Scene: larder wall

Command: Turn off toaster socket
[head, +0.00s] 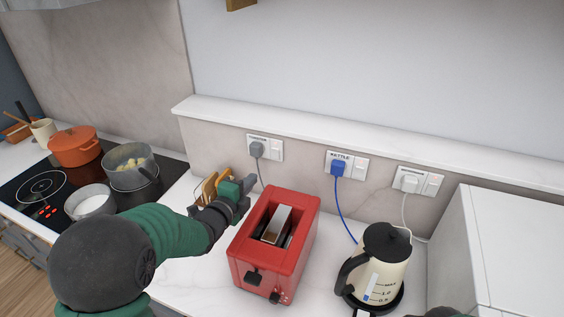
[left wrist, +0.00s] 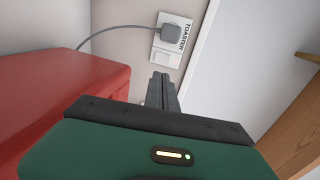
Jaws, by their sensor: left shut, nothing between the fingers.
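The toaster socket (head: 268,143) is a white plate on the low back wall, labelled TOASTER. A grey plug (head: 256,150) sits in its left half, with the switch (head: 277,150) on the right. In the left wrist view the socket plate (left wrist: 157,58) lies just beyond the fingertips, with the grey plug (left wrist: 170,33) above the switch. My left gripper (head: 249,180) is shut and empty, below the socket and apart from it. It also shows in the left wrist view (left wrist: 162,86). A dark and green bit of my right arm's end shows at the bottom edge; its fingers cannot be made out.
A red toaster (head: 272,245) stands close to the right of my left gripper. A kettle socket (head: 346,165) with a blue plug, another socket (head: 420,181) and a cream kettle (head: 383,262) are further right. Pots stand on the hob (head: 40,187).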

